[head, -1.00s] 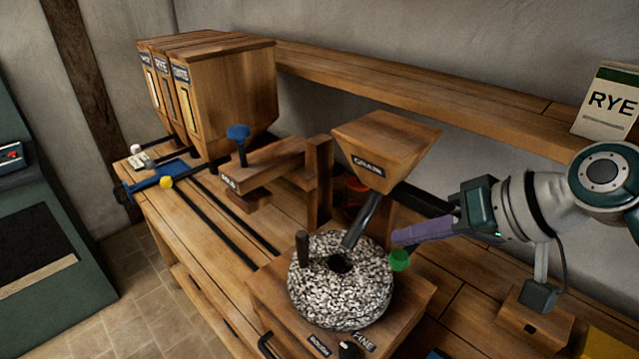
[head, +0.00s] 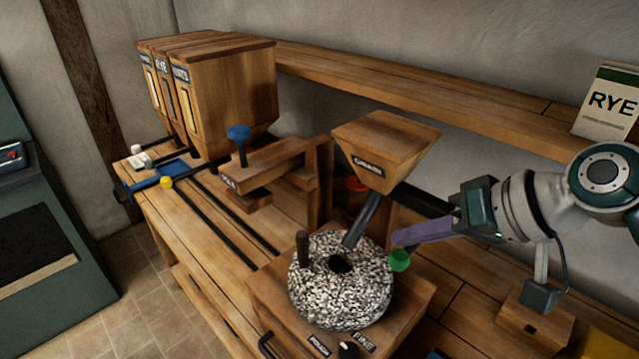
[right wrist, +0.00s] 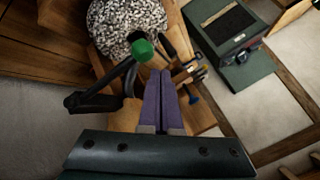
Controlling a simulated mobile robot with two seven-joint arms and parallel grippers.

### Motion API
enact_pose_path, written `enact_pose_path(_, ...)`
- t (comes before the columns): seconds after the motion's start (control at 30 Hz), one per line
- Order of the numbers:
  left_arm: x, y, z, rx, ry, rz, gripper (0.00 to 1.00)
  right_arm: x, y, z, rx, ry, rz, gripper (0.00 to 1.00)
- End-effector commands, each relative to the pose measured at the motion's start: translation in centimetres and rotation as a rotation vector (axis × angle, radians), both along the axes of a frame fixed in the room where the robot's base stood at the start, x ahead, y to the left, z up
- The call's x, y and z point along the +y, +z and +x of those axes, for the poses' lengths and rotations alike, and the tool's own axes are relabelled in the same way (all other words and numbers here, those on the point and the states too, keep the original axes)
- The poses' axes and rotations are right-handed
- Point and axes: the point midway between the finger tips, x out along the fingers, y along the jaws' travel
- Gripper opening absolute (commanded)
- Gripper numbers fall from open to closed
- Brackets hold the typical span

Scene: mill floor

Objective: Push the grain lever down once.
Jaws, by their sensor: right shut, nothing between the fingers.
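The grain lever ends in a green knob (head: 400,260), beside the right side of the speckled millstone (head: 345,295). In the right wrist view the green knob (right wrist: 143,50) sits at the end of a black bar (right wrist: 100,95). The hopper labelled GRAIN (head: 385,150) stands above the stone. My right gripper (head: 394,238) has purple fingers held together and empty. Its tips are just above the knob in the head view. In the right wrist view the fingertips (right wrist: 160,73) are close beside the knob; I cannot tell whether they touch. My left gripper is not in view.
A wooden press with a blue knob (head: 238,132) stands left of the hopper. Wooden bins (head: 235,85) stand at the back left. A RYE bag (head: 607,105) stands on the shelf (head: 440,88). A small wooden block (head: 535,318) lies below my right arm.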

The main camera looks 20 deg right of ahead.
Motion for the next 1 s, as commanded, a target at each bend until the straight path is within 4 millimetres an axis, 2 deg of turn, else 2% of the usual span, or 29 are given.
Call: enact_pose_path(1.0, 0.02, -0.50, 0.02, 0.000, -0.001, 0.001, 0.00, -0.01, -0.87, 0.00, 0.000, 0.000, 0.000, 0.00)
